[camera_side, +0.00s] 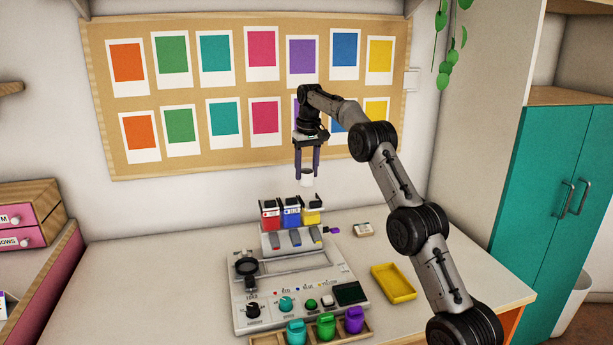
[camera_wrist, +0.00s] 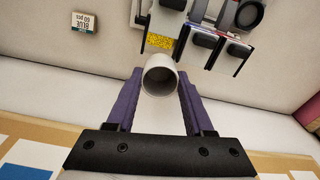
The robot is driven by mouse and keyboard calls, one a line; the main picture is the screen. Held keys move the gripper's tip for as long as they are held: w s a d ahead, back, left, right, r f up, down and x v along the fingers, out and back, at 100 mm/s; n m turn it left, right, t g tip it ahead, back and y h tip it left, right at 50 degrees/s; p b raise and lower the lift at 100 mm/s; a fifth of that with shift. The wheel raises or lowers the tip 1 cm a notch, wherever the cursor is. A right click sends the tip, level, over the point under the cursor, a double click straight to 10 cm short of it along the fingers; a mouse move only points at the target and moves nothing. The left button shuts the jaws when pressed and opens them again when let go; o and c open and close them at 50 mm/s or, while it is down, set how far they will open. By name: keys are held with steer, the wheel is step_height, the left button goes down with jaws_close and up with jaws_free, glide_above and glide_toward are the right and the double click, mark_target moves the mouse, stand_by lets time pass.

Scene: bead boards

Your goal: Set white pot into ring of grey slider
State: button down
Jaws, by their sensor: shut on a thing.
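The white pot (camera_side: 307,178) is a small open cup, held upright in the air above and behind the coloured dispensers. My gripper (camera_side: 307,174) is shut on it, with a purple finger on each side. In the wrist view the white pot (camera_wrist: 160,76) shows its open, empty-looking mouth between the fingers. The slider's dark ring (camera_side: 258,267) is at the left of the grey control board (camera_side: 240,323), well below and to the left of the pot. The ring also shows at the top right of the wrist view (camera_wrist: 262,14). The pot and ring are far apart.
Red (camera_side: 270,216), blue (camera_side: 291,214) and yellow (camera_side: 311,214) dispensers stand at the board's back. A yellow tray (camera_side: 393,283) and a small labelled box (camera_side: 363,230) lie to the right. Teal, green and purple jars (camera_side: 326,326) stand in front. The table's left side is clear.

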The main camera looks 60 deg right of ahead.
steer(key=shift+r, duration=2.35)
steer(key=w+a+f+n, duration=0.1)
steer(key=w+a, duration=0.3)
steer(key=a, duration=0.7)
steer(key=w+a+n, duration=0.2)
steer(key=w+a, duration=0.1)
steer(key=a, duration=0.8)
steer(key=shift+g+y, duration=0.3)
steer(key=shift+g, duration=0.1)
steer(key=f, duration=2)
steer(key=shift+w+d+f, duration=0.1)
steer(key=shift+d+f, duration=0.2)
steer(key=shift+f, duration=0.1)
steer(key=shift+f, duration=0.9)
jaws_free()
step_height(320, 180, up, 7)
